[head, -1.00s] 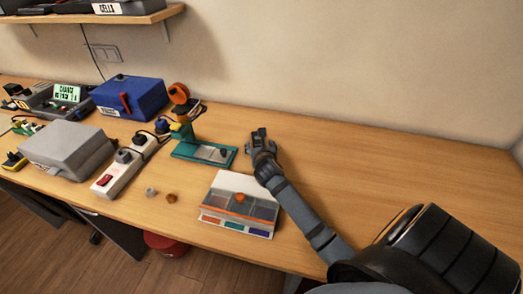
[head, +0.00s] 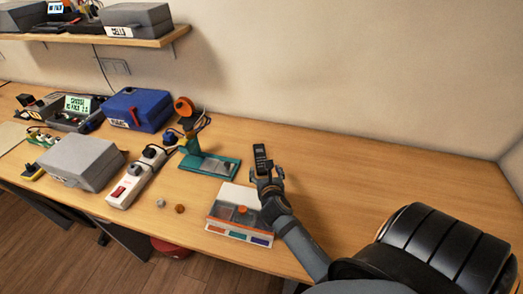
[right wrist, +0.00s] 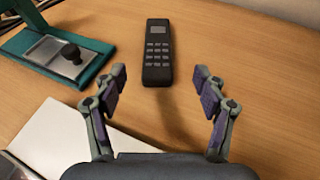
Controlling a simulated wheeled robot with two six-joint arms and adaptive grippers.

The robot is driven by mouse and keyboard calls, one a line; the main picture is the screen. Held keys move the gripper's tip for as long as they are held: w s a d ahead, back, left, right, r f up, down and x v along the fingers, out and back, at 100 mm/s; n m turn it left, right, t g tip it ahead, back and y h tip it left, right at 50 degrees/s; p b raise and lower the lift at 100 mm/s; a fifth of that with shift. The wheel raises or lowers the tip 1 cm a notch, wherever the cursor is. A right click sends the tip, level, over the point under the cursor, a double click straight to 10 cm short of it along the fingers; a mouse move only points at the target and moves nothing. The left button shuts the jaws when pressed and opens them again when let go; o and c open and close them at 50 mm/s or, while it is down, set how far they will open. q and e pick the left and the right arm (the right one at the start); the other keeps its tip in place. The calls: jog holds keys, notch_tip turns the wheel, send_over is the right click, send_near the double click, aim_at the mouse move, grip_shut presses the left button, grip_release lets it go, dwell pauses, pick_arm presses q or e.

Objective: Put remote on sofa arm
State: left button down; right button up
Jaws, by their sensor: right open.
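A dark remote-like handset (head: 261,157) with a small screen and grey keys lies on the wooden bench. In the right wrist view the handset (right wrist: 158,55) lies just beyond my fingertips, pointing away from me. My right gripper (head: 266,180) is open at its near end, and in the right wrist view its fingers (right wrist: 162,85) are spread with nothing between them. The handset looks apart from the fingers. My left gripper is not in view. No sofa shows in these frames.
A teal-based stand (head: 212,164) is left of the handset. A white compartment box (head: 238,192) sits nearer the front edge. A power strip (head: 137,178), grey box (head: 82,163) and blue case (head: 138,108) stand further left. The bench right of my arm is clear.

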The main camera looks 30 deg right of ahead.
aim_at(261, 159)
jog(key=shift+s, duration=0.15)
jog(key=shift+f, duration=0.15)
jog(key=x, duration=0.5)
jog(key=shift+w+f, duration=0.2)
jog(key=shift+w, duration=0.05)
jog(key=shift+w+d, duration=0.1)
jog(key=shift+w, duration=0.15)
jog(key=x, duration=0.4)
jog(key=shift+w+f, duration=0.25)
jog(key=shift+f, duration=0.05)
jog(key=shift+s+r, duration=0.15)
jog(key=c, duration=1.4)
pick_arm(q)
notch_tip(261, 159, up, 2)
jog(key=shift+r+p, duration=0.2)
jog(key=shift+p, duration=0.4)
pick_arm(e)
notch_tip(261, 159, up, 10)
jog(key=shift+f, duration=0.1)
